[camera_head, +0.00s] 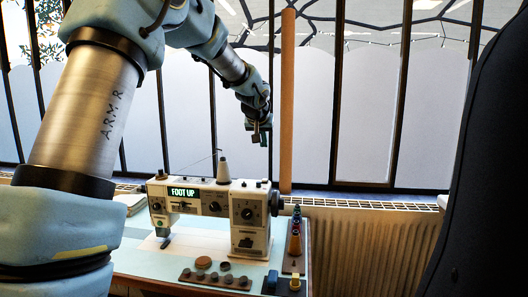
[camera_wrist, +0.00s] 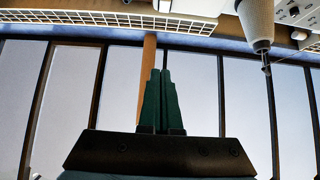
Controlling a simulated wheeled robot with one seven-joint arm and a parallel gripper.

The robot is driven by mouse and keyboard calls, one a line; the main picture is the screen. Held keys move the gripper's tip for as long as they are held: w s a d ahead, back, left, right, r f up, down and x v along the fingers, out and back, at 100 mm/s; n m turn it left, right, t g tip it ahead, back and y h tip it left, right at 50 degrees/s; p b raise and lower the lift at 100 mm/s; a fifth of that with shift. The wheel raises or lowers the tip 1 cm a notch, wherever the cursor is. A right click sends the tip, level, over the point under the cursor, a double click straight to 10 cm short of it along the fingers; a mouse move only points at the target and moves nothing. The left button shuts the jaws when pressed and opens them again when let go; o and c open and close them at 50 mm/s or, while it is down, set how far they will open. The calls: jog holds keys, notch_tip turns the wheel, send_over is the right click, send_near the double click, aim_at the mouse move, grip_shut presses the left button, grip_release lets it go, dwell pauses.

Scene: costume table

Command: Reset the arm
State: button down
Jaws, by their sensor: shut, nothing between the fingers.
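My arm comes in from the upper left of the head view, and my gripper (camera_head: 260,136) hangs in the air above and to the right of the sewing machine. In the wrist view my gripper (camera_wrist: 160,75) has its two dark green fingers together, with nothing between them. The white sewing machine (camera_head: 213,207) stands on the table (camera_head: 140,259) below, and its display reads "FOOT UP". My gripper is well apart from the machine and touches nothing.
A thread cone (camera_head: 223,172) stands on top of the machine. Several small round pieces sit on a strip (camera_head: 215,279) at the table's front. A spool stand (camera_head: 294,250) is at the right. A radiator (camera_head: 365,245), an orange pole (camera_head: 287,100) and barred windows are behind.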

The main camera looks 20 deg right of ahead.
jog(key=shift+a, duration=0.1)
dwell(0.4)
jog(key=s+a+f+n+g+y, duration=0.1)
jog(key=s+a+f, duration=0.15)
jog(key=a, duration=0.35)
jog(key=s+a+f+g+y, duration=0.1)
jog(key=s+a+f, duration=0.1)
jog(key=a+f, duration=0.35)
jog(key=s+a+f+n+g+y, duration=0.1)
jog(key=s+a+f, duration=0.4)
jog(key=s+a, duration=0.6)
jog(key=s+a+f+n+g+y, duration=0.1)
jog(key=s+a+f, duration=0.4)
jog(key=s+a, duration=0.7)
jog(key=shift+a+n+g, duration=0.5)
jog(key=shift+n+g, duration=0.3)
jog(key=shift+g, duration=0.4)
